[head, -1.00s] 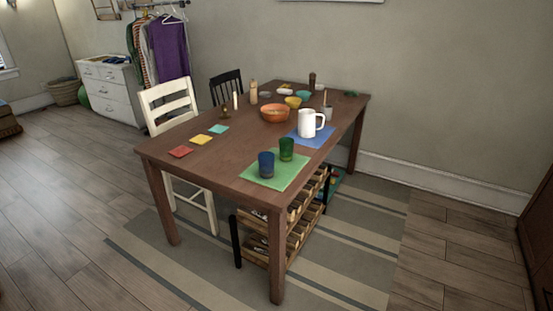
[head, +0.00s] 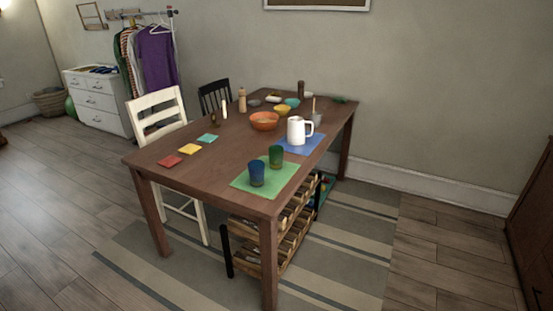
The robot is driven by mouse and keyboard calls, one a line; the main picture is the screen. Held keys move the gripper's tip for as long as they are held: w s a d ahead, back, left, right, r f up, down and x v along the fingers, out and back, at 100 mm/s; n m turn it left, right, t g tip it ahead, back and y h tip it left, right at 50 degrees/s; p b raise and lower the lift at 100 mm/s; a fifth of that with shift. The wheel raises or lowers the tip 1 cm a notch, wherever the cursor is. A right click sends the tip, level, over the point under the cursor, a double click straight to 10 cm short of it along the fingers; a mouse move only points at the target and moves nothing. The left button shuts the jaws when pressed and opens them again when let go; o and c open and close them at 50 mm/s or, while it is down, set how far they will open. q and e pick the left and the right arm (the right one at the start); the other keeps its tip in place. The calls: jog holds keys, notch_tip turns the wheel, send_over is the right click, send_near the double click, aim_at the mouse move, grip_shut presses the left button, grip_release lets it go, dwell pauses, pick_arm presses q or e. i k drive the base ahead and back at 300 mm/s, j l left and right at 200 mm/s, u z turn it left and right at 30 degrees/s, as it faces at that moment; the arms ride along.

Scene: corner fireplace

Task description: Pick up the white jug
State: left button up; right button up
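The white jug (head: 296,131) stands upright on a blue placemat (head: 311,144) near the right side of the wooden table. Its handle points to the right. Nothing blocks my view of it. Neither of my grippers shows in the head view.
The brown table (head: 205,174) holds a green placemat (head: 246,186) with a blue cup (head: 256,173) and a green cup (head: 276,156). An orange bowl (head: 264,121) is left of the jug. A wooden rack (head: 262,246) stands under the table. A white chair (head: 157,113) is at the left. Striped rug lies in front.

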aim_at(296, 132)
jog(key=u, duration=0.45)
jog(key=i+l+u, duration=0.15)
jog(key=l+u, duration=0.3)
jog(key=i+l+u, duration=0.1)
jog(key=l+u, duration=0.2)
jog(key=u, duration=0.15)
jog(key=l+u, duration=0.35)
jog(key=l, duration=0.6)
jog(key=l+u, duration=0.1)
jog(key=l, duration=0.35)
jog(key=k+l, duration=0.1)
jog(key=l, duration=0.4)
jog(key=u, duration=0.05)
